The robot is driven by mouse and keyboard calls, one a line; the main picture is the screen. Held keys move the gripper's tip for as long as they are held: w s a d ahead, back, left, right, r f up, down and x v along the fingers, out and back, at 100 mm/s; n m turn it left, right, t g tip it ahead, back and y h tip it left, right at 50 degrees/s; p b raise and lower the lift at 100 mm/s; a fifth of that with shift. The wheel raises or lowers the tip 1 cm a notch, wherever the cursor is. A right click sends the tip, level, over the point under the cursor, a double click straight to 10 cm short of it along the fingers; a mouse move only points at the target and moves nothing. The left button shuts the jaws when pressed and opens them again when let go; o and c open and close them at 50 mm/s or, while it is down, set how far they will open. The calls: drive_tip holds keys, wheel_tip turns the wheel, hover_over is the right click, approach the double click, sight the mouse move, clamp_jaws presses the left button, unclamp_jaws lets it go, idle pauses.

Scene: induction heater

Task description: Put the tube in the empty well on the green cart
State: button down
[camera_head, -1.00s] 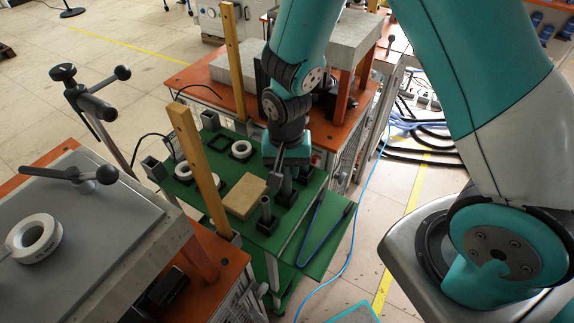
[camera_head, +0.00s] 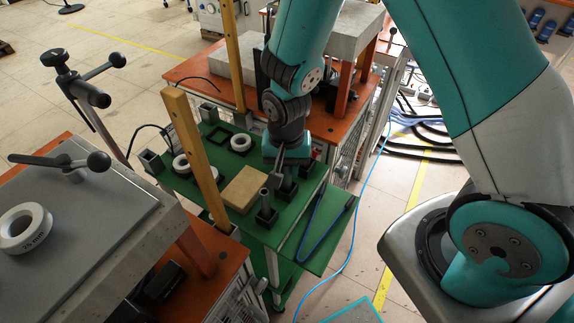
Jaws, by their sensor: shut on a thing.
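The green cart (camera_head: 285,236) stands in the middle of the view. My gripper (camera_head: 280,172) points down over its right part and is shut on a grey tube (camera_head: 287,183). The held tube is upright, its lower end close to a black square well on the cart top; I cannot tell whether it is inside. A second grey tube (camera_head: 264,199) stands upright in a black well (camera_head: 267,217) just in front. The fingers and arm hide part of the held tube and the cart behind it.
A tan block (camera_head: 244,189), white rings (camera_head: 241,143) and a flat black square frame (camera_head: 208,142) lie on the cart. Blue-handled tongs (camera_head: 308,225) lie at its right edge. A wooden post (camera_head: 187,135) rises at the left. A clamp bench (camera_head: 90,225) stands front left.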

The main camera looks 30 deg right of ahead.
drive_tip(key=c, duration=0.8)
unclamp_jaws()
wheel_tip(320, 180, up, 17)
drive_tip(key=shift+r, duration=0.2)
drive_tip(key=s+a+r+n+y, duration=0.1)
drive_tip(key=s+r+n, duration=0.1)
drive_tip(key=s+n, duration=0.2)
drive_tip(key=s+a+r+n+y, duration=0.1)
drive_tip(key=s+a+r+n, duration=0.1)
drive_tip(key=s, duration=0.4)
drive_tip(key=s+a+r+n+y, duration=0.1)
drive_tip(key=s+r+n+y, duration=0.1)
drive_tip(key=s+n, duration=0.3)
drive_tip(key=shift+s+a+r+n, duration=0.15)
drive_tip(key=shift+s+r+n, duration=0.2)
drive_tip(key=shift+r+n, duration=0.35)
